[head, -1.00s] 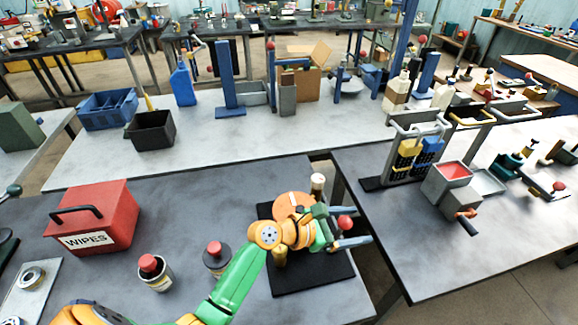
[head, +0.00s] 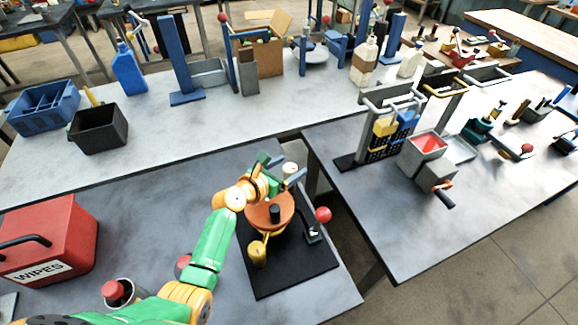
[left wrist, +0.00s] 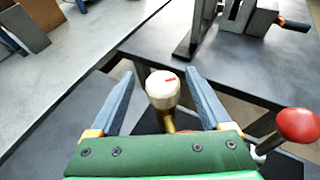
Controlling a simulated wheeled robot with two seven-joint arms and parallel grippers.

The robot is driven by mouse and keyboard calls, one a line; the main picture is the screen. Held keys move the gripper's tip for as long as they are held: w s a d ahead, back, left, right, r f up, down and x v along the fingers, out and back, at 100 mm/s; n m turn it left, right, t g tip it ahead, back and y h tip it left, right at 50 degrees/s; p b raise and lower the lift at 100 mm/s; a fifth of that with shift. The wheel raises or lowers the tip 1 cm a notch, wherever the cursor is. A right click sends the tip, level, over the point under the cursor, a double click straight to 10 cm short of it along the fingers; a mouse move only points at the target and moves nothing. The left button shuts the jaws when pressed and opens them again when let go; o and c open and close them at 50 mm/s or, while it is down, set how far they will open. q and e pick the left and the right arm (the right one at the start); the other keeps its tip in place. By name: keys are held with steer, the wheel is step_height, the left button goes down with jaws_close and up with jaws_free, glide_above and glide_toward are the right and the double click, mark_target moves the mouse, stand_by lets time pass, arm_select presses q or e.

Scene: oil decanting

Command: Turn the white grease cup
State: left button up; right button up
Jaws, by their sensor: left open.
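The white grease cup (left wrist: 163,88) has a white top with a red mark and a brass-coloured stem. It stands upright between the fingers of my left gripper (left wrist: 160,76), with a visible gap on each side. In the head view the white cup (head: 289,169) shows at the back of a black base plate (head: 290,282), partly hidden by my left gripper (head: 283,168). My left gripper is open and points at the cup from the near left. An orange round housing (head: 266,217) sits on the same plate. My right gripper is not in view.
A red-knobbed lever (head: 322,215) stands right of the housing, close to my gripper; its red knob (left wrist: 298,125) also shows in the left wrist view. A red wipes box (head: 60,238) and red-capped containers stand to the left. A gap separates this table from the right one.

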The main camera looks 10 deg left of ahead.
arm_select(q)
steer(key=shift+w+d+f, duration=0.2)
steer(key=shift+w+d, duration=0.1)
steer(key=shift+w, duration=0.15)
steer(key=shift+s+r, duration=0.2)
steer(key=shift+s, duration=0.1)
steer(key=shift+c, duration=1.3)
steer(key=shift+a, duration=0.1)
jaws_close()
steer(key=shift+f+m+g+h+b, duration=0.25)
steer(key=shift+m+g+h+b, duration=0.35)
steer(key=shift+m+h+b, duration=0.55)
steer(key=m+g+h+b, duration=0.4)
steer(key=m+b, duration=0.1)
steer(key=b, duration=0.4)
steer(key=shift+f+g, duration=0.1)
steer(key=shift+g, duration=0.3)
steer(key=shift+m+g+h+b, duration=0.25)
steer(key=shift+m+g+b, duration=0.3)
steer(key=shift+b, duration=0.5)
steer(key=shift+r, duration=0.2)
steer(key=shift+s, duration=0.1)
